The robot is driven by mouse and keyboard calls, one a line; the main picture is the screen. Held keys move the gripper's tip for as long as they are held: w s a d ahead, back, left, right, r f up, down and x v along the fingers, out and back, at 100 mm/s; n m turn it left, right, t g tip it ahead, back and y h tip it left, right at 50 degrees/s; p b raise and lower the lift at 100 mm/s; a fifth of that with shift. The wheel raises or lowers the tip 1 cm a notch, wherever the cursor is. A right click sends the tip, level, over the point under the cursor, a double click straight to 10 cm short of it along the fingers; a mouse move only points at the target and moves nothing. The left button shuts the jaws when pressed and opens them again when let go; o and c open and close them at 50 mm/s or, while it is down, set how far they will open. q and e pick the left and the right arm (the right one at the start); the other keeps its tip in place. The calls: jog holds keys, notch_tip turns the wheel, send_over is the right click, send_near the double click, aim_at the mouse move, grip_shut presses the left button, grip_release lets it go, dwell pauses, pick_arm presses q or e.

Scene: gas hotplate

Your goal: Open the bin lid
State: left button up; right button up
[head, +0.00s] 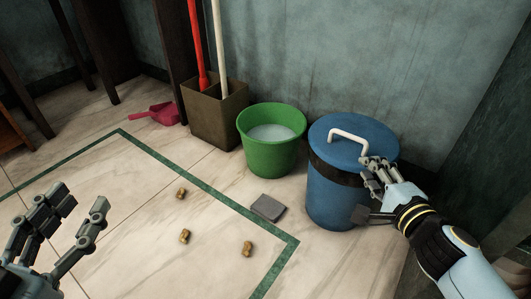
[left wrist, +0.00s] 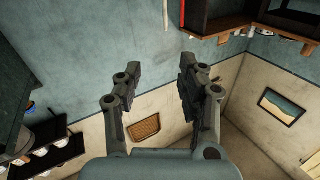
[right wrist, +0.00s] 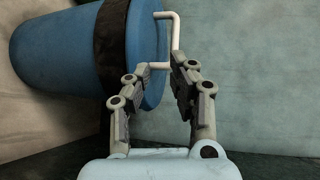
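The blue bin (head: 334,200) stands upright against the wall at the right, with a dark band below its rim. Its round blue lid (head: 335,126) lies shut on top and carries a white bent handle (head: 350,136). The right wrist view shows the bin (right wrist: 60,50) and the handle (right wrist: 176,32) sideways. My right gripper (head: 374,170) is at the lid's right side, close to the handle's near end. Its fingers (right wrist: 160,72) are apart, with the handle's end at the fingertips; contact is unclear. My left gripper (head: 84,206) is open and empty over the floor, away from the bin.
A green bucket (head: 270,158) stands left of the bin, and a brown box (head: 216,118) holds two long handles. A pink dustpan (head: 155,114), a grey flat piece (head: 268,207) and several small brown pieces (head: 247,248) lie on the floor. A wall closes the right side.

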aim_at(349, 137)
jog(key=shift+m+t, duration=0.5)
jog(key=shift+m, duration=0.1)
jog(key=x, duration=0.2)
jog(key=r+x, duration=0.1)
jog(key=x, duration=0.4)
jog(key=shift+w+r, duration=0.2)
jog(key=shift+r, duration=0.15)
jog(key=b+x, duration=0.1)
jog(key=x, duration=0.2)
jog(key=shift+w+f, duration=0.2)
jog(key=shift+w, duration=0.15)
jog(key=shift+w+a, duration=0.1)
jog(key=shift+w, duration=0.4)
pick_arm(q)
jog(key=r, duration=0.1)
jog(key=r+t, duration=0.1)
jog(key=r, duration=0.1)
jog(key=r+t, duration=0.1)
jog(key=shift+w+d+r, duration=0.3)
jog(key=shift+w, duration=0.1)
pick_arm(e)
grip_shut()
jog(key=shift+s+f, duration=0.1)
